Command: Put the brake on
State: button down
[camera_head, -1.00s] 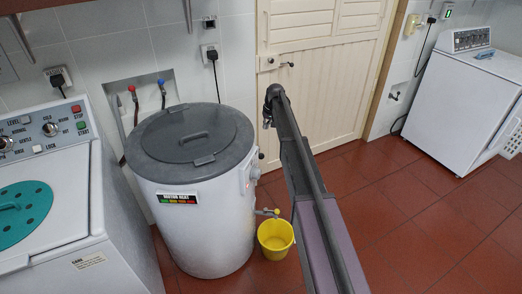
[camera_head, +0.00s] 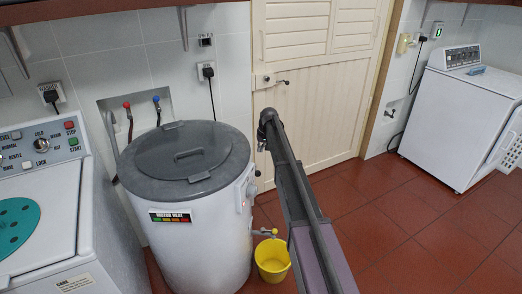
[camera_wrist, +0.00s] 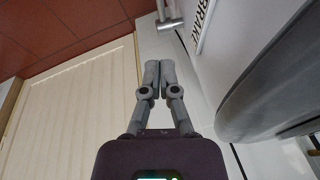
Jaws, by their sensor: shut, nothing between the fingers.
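A white drum-shaped machine (camera_head: 200,238) with a grey round lid (camera_head: 185,157) stands left of my arm. The lid edge (camera_wrist: 270,90) shows at right there. My gripper (camera_wrist: 159,66) is shut and empty, its fingertips a short way below the lever in the picture and apart from it. In the head view the gripper is at the far end of my arm and hard to make out; the brake label is not visible there.
A yellow bucket (camera_head: 272,258) stands on the red tiled floor under a tap (camera_head: 266,232). A cream door (camera_head: 320,115) is behind my arm. A washing machine (camera_head: 50,225) is at left, another white machine (camera_head: 455,120) at far right. Floor between is free.

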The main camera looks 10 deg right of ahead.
jog(key=b, duration=0.6)
send_over(256, 170)
jog(key=w+d, duration=0.1)
jog(key=w, duration=0.1)
jog(key=shift+f, duration=3.05)
jog(key=shift+s+f+b, duration=1.2)
jog(key=shift+s+f, duration=0.1)
jog(key=shift+f, duration=0.15)
jog(key=shift+a, duration=0.15)
